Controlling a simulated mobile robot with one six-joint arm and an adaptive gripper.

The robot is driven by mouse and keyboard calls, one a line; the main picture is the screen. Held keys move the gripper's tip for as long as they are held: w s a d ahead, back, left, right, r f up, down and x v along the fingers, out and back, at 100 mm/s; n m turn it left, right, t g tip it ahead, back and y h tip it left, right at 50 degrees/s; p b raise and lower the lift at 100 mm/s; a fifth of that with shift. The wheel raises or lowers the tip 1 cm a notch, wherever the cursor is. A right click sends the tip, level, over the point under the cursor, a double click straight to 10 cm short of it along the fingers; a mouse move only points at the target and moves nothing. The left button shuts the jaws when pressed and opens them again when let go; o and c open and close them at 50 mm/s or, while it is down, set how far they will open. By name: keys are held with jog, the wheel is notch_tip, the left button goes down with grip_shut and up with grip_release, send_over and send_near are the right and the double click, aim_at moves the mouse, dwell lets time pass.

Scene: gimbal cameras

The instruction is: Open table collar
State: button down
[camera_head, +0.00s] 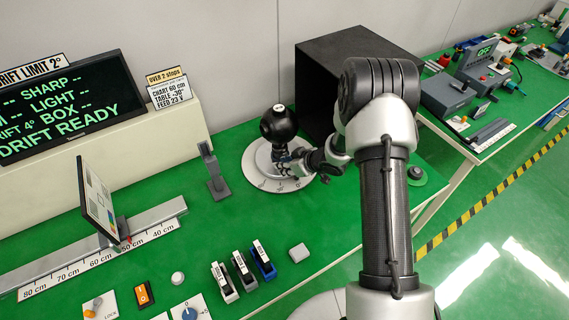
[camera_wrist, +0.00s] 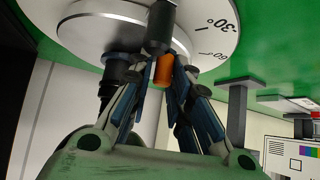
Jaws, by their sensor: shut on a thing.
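The round white turntable (camera_head: 256,172) with angle marks lies on the green bench, and a black ball-shaped camera head (camera_head: 280,126) stands above its middle. My gripper (camera_head: 289,163) reaches in low at the right side of the stand. In the wrist view the turntable (camera_wrist: 200,22) appears inverted at the top, with marks such as -30°. There my gripper (camera_wrist: 161,82) is shut on a small orange piece (camera_wrist: 162,70) next to a dark cylinder (camera_wrist: 160,27). The fingers partly cover the orange piece. I cannot make out the collar itself or whether it is open.
A black box (camera_head: 318,75) stands behind my arm. A grey post (camera_head: 214,172) and a chart panel (camera_head: 97,195) on a scaled rail (camera_head: 150,218) are at the left. Several small switches and knobs line the front edge. A display (camera_head: 60,108) reads DRIFT READY.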

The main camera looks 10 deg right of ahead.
jog(key=shift+d+r+n+p, duration=0.25)
jog(key=shift+n+p, duration=0.15)
jog(key=shift+p, duration=0.65)
jog(key=shift+f+n+g+y+p, duration=0.2)
jog(key=shift+n+g+y+p, duration=0.1)
jog(key=shift+g+y+p, duration=0.15)
jog(key=c, duration=1.7)
grip_release()
jog(key=shift+o, duration=0.7)
jog(key=shift+d, duration=0.1)
jog(key=v, duration=1.2)
jog(key=shift+s, duration=0.1)
jog(key=shift+c, duration=0.2)
